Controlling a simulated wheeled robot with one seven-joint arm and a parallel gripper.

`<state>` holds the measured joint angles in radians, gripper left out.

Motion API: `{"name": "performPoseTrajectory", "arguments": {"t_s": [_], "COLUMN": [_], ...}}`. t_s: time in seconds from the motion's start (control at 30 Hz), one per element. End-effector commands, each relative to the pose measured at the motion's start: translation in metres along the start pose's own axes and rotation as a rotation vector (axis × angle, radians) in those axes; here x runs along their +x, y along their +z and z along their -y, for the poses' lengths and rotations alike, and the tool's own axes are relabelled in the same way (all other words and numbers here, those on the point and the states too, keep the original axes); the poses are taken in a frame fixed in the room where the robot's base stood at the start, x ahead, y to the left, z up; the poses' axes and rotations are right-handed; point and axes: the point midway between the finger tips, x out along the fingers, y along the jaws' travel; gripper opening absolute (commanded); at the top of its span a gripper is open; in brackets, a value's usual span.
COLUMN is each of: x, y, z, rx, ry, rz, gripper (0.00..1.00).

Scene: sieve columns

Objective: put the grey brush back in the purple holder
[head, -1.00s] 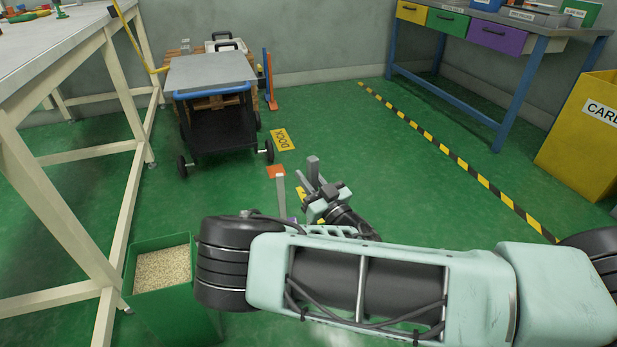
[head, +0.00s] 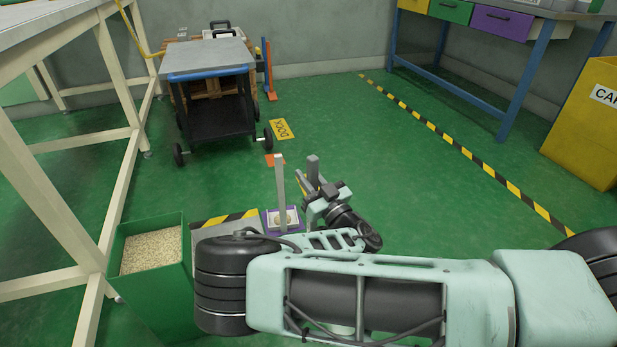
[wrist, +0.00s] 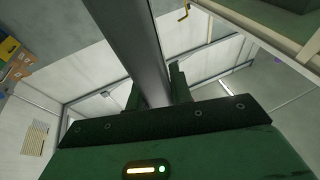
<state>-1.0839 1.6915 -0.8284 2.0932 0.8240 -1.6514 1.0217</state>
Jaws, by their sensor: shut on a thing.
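My gripper (head: 322,200) is beyond my forearm in the head view, low over the floor. It is shut on the grey brush (wrist: 133,40), whose long flat handle runs up and left from between the dark fingers in the wrist view. In the head view a short grey upright piece (head: 313,167) shows at the gripper, probably part of the brush. Its bristle end is not visible. The purple holder (head: 270,226) is on the floor just left of the gripper, with a pale picture card and a tall grey post (head: 279,180) at it. My arm hides part of this area.
A green bin of pale granules (head: 152,290) stands at left, near the workbench legs (head: 108,190). A striped mat edge (head: 225,221) lies left of the holder. A trolley (head: 210,95) and DOCK sign (head: 280,129) are further back. The floor to the right is clear up to the striped line.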

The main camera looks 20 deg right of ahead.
Motion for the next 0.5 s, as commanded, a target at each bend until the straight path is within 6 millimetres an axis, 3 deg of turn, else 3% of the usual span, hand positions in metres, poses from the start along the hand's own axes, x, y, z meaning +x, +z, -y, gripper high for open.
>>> {"name": "performPoseTrajectory", "arguments": {"t_s": [0.5], "x": [-0.010], "y": [0.037], "z": [0.000], "rx": [0.001], "ry": [0.000], "rz": [-0.002], "gripper": [0.00]}}
